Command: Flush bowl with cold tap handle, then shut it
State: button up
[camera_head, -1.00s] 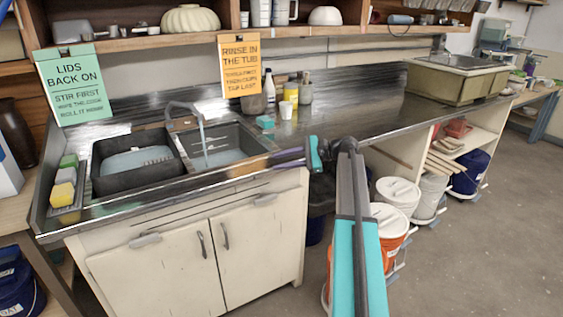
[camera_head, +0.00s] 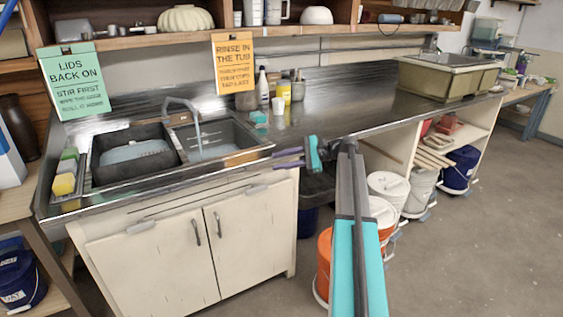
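The grey tap (camera_head: 180,102) arches over the double sink, and a stream of water (camera_head: 198,132) runs from its spout into the right bowl (camera_head: 232,134). Water stands in that bowl. A dark tub (camera_head: 112,172) with water in it sits at the left bowl. I cannot make out a separate cold handle at this size. My gripper (camera_head: 281,158) is at the counter's front edge, right of the sink, pointing left. Its two fingers are apart with nothing seen between them. It is well away from the tap.
Yellow and green sponges (camera_head: 64,184) lie left of the sink. A white cup (camera_head: 278,106), bottles and a teal sponge (camera_head: 259,117) stand right of the tap. A shelf (camera_head: 150,42) and hanging signs are above. Lidded buckets (camera_head: 388,186) stand under the counter at right.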

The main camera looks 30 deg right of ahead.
jog(key=a+f+n+g+y, duration=0.15)
jog(key=a+f+g, duration=0.25)
jog(key=a+f, duration=1.5)
jog(key=s+a+f+n+g+h, duration=0.1)
jog(key=s+a+f+g, duration=0.1)
jog(key=s+a+f, duration=0.55)
jog(key=s+a+f+g, duration=0.3)
jog(key=s+a+f, duration=0.2)
jog(key=a+f, duration=0.55)
jog(key=s+a+f+n+g+h, duration=0.3)
jog(key=s+f, duration=0.5)
jog(key=s, duration=0.5)
jog(key=s+a+f+n+g+h, duration=0.2)
jog(key=s+f+n+h, duration=0.1)
jog(key=s+f, duration=0.8)
jog(key=s+d+n+h, duration=0.5)
jog(key=s+d+n, duration=0.5)
jog(key=s, duration=0.3)
jog(key=shift+f+h, duration=0.2)
jog(key=shift+h, duration=0.15)
